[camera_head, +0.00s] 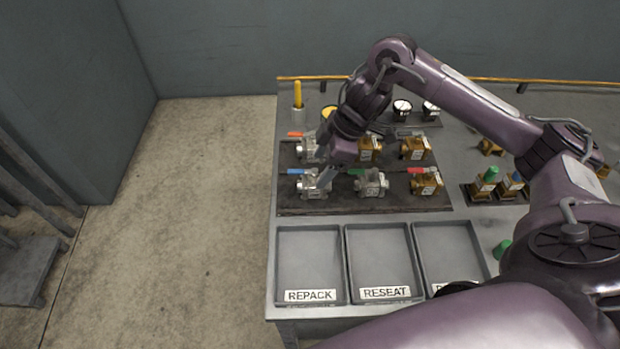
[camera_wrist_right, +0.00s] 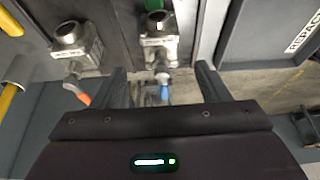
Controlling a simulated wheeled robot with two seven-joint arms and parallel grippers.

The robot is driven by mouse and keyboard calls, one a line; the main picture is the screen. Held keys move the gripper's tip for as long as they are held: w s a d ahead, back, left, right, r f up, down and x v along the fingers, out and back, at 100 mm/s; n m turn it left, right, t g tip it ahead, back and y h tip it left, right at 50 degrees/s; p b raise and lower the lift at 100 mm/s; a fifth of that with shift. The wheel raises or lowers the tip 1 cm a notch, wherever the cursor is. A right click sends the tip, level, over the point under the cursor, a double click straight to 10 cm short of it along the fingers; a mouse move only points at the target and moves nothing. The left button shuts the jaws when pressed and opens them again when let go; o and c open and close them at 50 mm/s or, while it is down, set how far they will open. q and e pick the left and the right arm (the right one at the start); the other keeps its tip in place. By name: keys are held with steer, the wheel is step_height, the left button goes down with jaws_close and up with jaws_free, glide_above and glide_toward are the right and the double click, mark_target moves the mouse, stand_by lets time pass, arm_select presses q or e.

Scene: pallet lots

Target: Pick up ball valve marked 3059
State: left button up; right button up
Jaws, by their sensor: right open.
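Several ball valves stand in two rows on a dark mat (camera_head: 400,204). The front row has a silver valve with a blue handle (camera_head: 314,187), a silver one with a green handle (camera_head: 371,184) and a brass one with a red handle (camera_head: 426,184). Behind is a silver valve with an orange handle (camera_head: 306,149). The labels are too small to read, so I cannot tell which is 3059. My right gripper (camera_head: 326,174) is open at the blue-handled valve. In the right wrist view that valve (camera_wrist_right: 159,47) lies just beyond the open fingers (camera_wrist_right: 164,84). My left gripper is not visible.
Grey trays marked REPACK (camera_head: 310,268) and RESEAT (camera_head: 383,262) stand at the front, beside a third tray (camera_head: 450,250). Gauges (camera_head: 402,108) stand behind the mat. Green-capped and blue-capped brass parts sit on a small plate (camera_head: 482,200) at right.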

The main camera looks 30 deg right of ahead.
mark_target(309, 190)
steer(key=shift+a+f, duration=0.2)
steer(key=shift+f, duration=0.35)
steer(key=shift+a+f, duration=0.2)
steer(key=shift+f, duration=0.1)
steer(key=p+x, duration=0.1)
steer(key=x, duration=0.3)
steer(key=shift+w+f, duration=0.1)
steer(key=shift+f, duration=0.1)
steer(key=shift+c, duration=0.4)
steer(key=shift+r, duration=0.1)
steer(key=c, duration=1.4)
steer(key=shift+o, duration=0.2)
steer(key=shift+w, duration=0.1)
